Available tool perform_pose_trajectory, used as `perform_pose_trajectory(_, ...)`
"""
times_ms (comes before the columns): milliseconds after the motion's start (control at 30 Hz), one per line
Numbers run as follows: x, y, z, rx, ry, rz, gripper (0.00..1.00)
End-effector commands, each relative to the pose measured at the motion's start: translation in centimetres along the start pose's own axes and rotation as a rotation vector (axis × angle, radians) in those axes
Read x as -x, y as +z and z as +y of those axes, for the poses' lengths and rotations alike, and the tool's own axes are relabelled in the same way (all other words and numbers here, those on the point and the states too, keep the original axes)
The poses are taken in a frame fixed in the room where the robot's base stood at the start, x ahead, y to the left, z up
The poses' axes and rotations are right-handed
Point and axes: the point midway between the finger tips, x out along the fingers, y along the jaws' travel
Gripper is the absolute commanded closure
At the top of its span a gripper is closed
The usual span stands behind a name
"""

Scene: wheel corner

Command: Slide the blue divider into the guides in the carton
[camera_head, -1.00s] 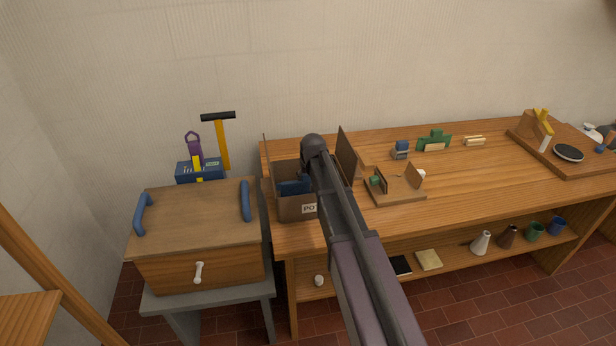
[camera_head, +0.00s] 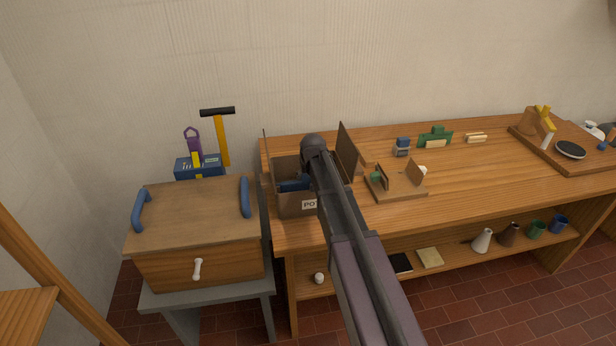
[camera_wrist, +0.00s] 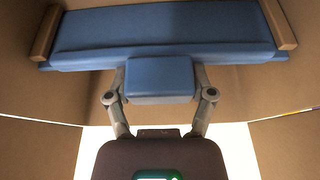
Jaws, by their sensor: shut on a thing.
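The open brown carton (camera_head: 297,206) stands at the left end of the workbench, with its flaps up. The blue divider (camera_wrist: 165,28) spans the carton's inside in the wrist view, and part of it (camera_head: 289,186) shows in the head view. My gripper (camera_wrist: 160,82) is shut on the tab at the divider's near edge. A wooden guide is at each end of the divider, left (camera_wrist: 45,34) and right (camera_wrist: 279,24). The divider's ends are at the guides; I cannot tell how deep it sits. In the head view my arm hides the gripper and part of the carton.
A wooden stand (camera_head: 396,186) with small parts is just right of the carton. A wooden box (camera_head: 195,215) with blue handles stands on a grey table to the left. The bench front beyond the stand is clear. A carton flap (camera_head: 346,152) stands up beside my arm.

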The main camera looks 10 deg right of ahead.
Motion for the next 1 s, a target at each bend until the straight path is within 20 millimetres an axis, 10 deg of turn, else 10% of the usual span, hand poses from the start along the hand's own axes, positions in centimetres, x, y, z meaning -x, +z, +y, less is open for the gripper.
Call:
perform_pose_trajectory(133, 0.0, 0.0, 0.0, 0.000, 0.000, 0.000, 0.00)
perform_pose_trajectory(1000, 1.8, -0.8, 0.0, 0.000, 0.000, 0.000, 0.00)
